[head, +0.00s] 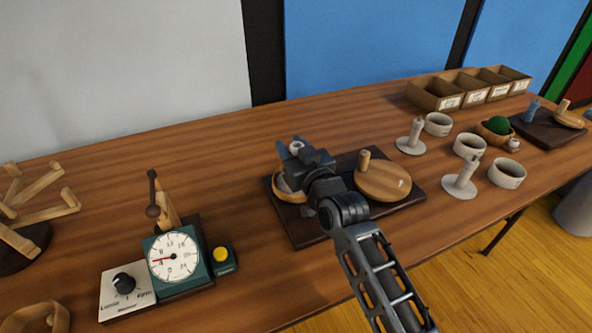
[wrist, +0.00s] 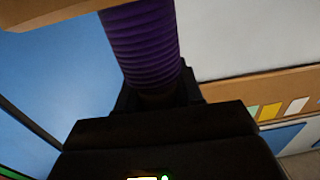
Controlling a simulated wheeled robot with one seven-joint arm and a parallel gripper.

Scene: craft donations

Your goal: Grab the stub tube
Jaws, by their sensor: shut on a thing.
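My gripper (head: 300,155) is over the left part of a dark board (head: 308,231) near the middle of the table. In the wrist view a purple ribbed tube (wrist: 143,45) stands between the jaws, and they are shut on it. Its lower end is hidden by the dark gripper body. In the head view only a pale round end (head: 296,146) shows at the fingertips; the gripper hides the rest. I cannot tell from its look whether this is the stub tube.
The board carries a wooden disc with a peg (head: 382,184) and a wooden ring (head: 283,192). White holders (head: 411,147), cups (head: 507,174) and labelled bins (head: 437,99) stand to the right. A dial device (head: 173,254) and a wooden-armed stand (head: 22,240) are left.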

